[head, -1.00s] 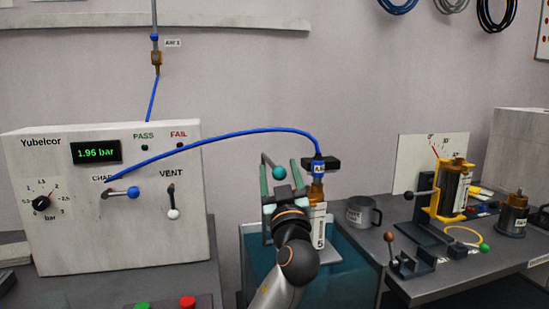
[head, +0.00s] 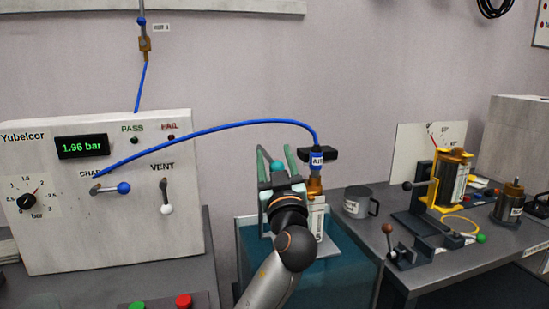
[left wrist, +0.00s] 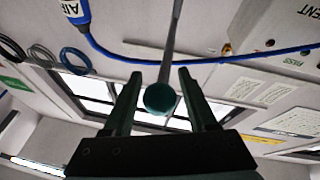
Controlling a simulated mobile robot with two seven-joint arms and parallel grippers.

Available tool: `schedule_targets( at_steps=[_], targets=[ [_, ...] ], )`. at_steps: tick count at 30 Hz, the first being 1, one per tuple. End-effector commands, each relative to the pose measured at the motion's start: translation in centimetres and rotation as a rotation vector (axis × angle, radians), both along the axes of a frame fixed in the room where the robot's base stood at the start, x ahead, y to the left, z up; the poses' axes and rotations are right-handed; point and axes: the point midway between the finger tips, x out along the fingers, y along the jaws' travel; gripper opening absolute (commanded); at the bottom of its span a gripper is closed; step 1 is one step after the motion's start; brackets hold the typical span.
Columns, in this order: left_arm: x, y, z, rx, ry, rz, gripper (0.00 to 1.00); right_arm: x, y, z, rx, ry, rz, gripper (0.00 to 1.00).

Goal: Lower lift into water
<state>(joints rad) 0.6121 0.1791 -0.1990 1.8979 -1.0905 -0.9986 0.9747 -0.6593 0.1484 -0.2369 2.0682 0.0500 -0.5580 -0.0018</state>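My left gripper (head: 276,157) points up and away, with its two green fingers on either side of a teal ball knob (head: 278,166). In the left wrist view the fingers (left wrist: 160,76) are open, with gaps on both sides of the knob (left wrist: 160,98), which sits on a grey rod. The water tank (head: 345,270) with teal water is below and behind my arm. A brass-coloured unit (head: 315,186) with a blue AIR hose connector (head: 317,159) stands above the tank beside the gripper. A white plate marked 5 is below it. My arm hides most of the lift.
The Yubelcor panel (head: 100,220) at left reads 1.96 bar. Its blue hose (head: 230,124) arches above the gripper to the connector.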

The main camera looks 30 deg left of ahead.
Motion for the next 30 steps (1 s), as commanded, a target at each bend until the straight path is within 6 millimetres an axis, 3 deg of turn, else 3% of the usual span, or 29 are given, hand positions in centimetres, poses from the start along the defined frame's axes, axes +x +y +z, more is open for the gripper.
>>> schedule_targets(
  at_steps=[2,15,30],
  targets=[
    [0.0,0.01,-0.01,0.0,0.0,0.0,0.48,0.01,0.0,0.0,0.0,0.0,0.0,0.74],
    [0.01,0.02,0.01,0.0,0.0,0.0,0.0,0.01,-0.01,-0.02,0.0,0.001,0.0,0.74],
    [0.0,0.04,0.01,0.0,0.0,0.001,0.0,0.01,-0.05,-0.04,-0.001,0.001,-0.001,0.74]
  ],
)
